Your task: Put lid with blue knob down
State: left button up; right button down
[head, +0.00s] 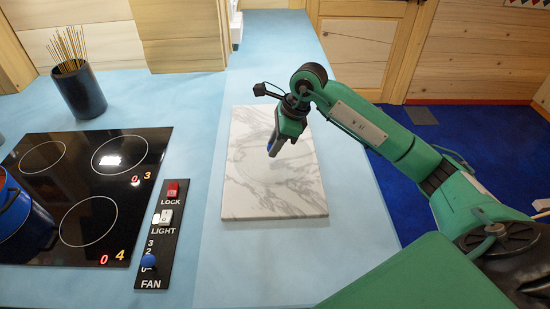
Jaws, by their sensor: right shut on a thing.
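My right gripper (275,149) points down over the white marble board (240,195) and is shut on the blue knob of the lid. The lid (262,168) seems to be clear glass, and only a faint round outline of it shows against the marble below the fingers. The fingers hide most of the knob. I cannot tell whether the lid's rim touches the board or hangs just above it. My left gripper is out of view.
A blue pot (14,212) stands on the black cooktop (75,165) at the left edge. A control panel (158,235) with switches and a blue knob lies beside it. A dark cup of thin sticks (80,92) stands at the back left. The counter around the board is clear.

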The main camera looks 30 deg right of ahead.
aim_at(279, 154)
notch_tip(279, 154, down, 3)
notch_tip(279, 154, down, 4)
jog(key=shift+r+p, duration=0.25)
jog(key=shift+p, duration=0.4)
jog(key=shift+f, duration=0.3)
jog(key=c, duration=1.1)
grip_release()
jog(key=shift+r, duration=0.1)
jog(key=shift+d+r, duration=0.1)
jog(key=shift+r, duration=0.1)
jog(key=b+v, duration=0.2)
jog(key=v, duration=0.9)
jog(key=shift+s+d+r+b, duration=0.1)
jog(key=shift+d+r+b, duration=0.05)
jog(key=shift+r+b, duration=0.2)
